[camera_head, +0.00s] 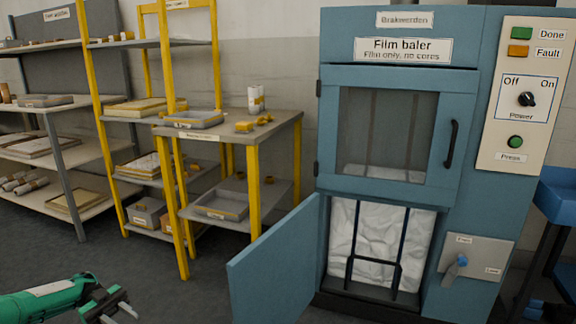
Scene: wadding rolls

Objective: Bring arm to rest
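My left arm, green, comes in at the bottom left. Its dark gripper (124,302) is over the floor, with its two fingertips apart and nothing seen between them. It is clear of the shelves and of the baler. My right arm and gripper are not in view.
The blue film baler (340,110) stands at right. Its lower door (275,268) hangs open toward me, showing white wrapped material (345,240) inside; the upper door (455,100) is shut. A yellow-legged table (282,124) and shelves (90,150) stand at left. Floor between is clear.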

